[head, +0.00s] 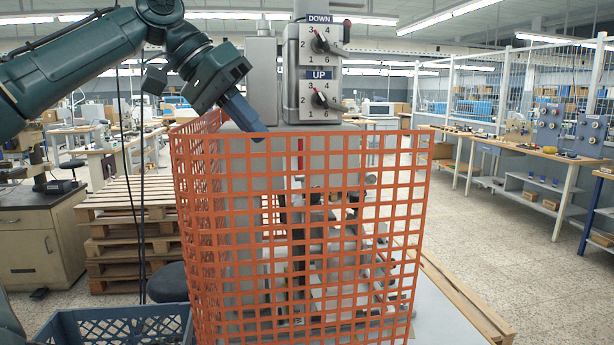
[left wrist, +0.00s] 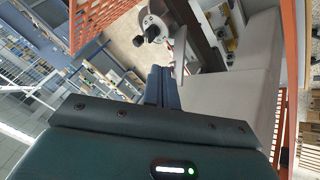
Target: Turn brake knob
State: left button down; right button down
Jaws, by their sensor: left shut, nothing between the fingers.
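The grey machine (head: 326,160) stands behind an orange mesh guard. Its front carries two black dial knobs, one under a DOWN label (head: 320,42) and one under an UP label (head: 321,98). I see no label naming a brake knob. In the left wrist view a round metal part with a black knob (left wrist: 152,30) shows beyond my fingertips; I cannot tell whether it is the brake knob. My left gripper (head: 258,138) is shut and empty, pointing down at the guard's top edge, left of the dials. The left wrist view shows its blue fingers together (left wrist: 163,69). My right gripper is out of view.
The orange mesh guard (head: 298,133) wraps the machine's front and left side. A blue crate (head: 120,325) stands at lower left, with stacked wooden pallets (head: 128,212) behind it.

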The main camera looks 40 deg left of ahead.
pick_arm(q)
jog(key=x, duration=1)
jog(key=shift+s+d+f, duration=0.25)
jog(key=shift+d, duration=0.05)
